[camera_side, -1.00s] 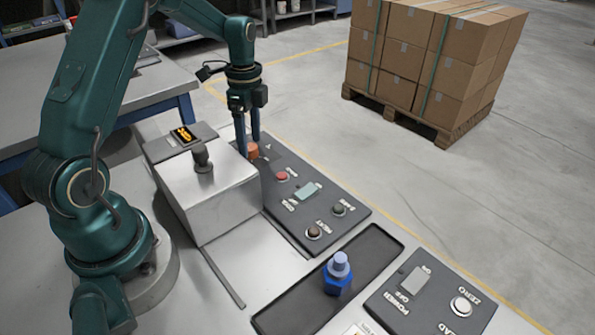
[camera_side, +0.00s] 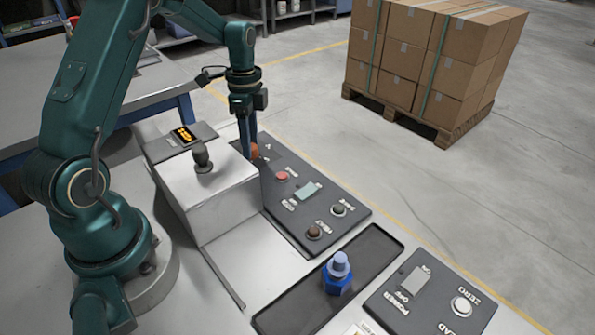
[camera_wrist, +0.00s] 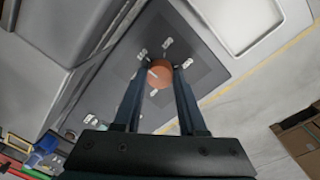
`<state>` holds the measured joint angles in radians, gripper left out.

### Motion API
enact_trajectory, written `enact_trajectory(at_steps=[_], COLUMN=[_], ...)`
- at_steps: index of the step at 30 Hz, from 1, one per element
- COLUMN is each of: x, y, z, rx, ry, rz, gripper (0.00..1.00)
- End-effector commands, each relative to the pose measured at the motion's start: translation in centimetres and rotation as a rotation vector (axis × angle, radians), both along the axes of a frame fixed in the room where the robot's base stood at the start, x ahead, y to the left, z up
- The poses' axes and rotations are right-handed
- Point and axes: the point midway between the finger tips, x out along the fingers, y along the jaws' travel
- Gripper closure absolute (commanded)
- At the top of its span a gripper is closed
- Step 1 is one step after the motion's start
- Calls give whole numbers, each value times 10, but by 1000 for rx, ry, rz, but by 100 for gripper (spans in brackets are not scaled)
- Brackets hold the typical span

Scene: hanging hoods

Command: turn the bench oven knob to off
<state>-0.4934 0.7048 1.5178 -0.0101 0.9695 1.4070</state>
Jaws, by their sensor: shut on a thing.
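The orange-brown knob (camera_wrist: 161,74) sits on a dark panel with several small white labels around it in the wrist view. A pale mark shows on the knob's face; I cannot read the labels. My gripper (camera_wrist: 160,68) points down at the panel and is shut on the knob, one finger on each side. In the side view my gripper (camera_side: 248,148) stands behind the metal box, and only a small part of the knob (camera_side: 254,152) shows beside the fingers.
A metal box (camera_side: 205,190) with a dark knob on top stands close to my gripper. The control panel (camera_side: 330,215) carries several buttons and a switch. A tray (camera_side: 290,312) holds a blue part (camera_side: 338,272). Boxes (camera_side: 430,60) stand on a pallet beyond on the floor.

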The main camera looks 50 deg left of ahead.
Motion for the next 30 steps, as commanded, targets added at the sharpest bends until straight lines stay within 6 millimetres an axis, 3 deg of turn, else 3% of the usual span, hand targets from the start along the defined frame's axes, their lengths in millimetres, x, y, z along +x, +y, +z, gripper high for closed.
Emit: enact_trajectory(at_steps=[30], x=[-1], y=[1], z=[1], rx=[-1], ry=[0], rz=[910], gripper=[100])
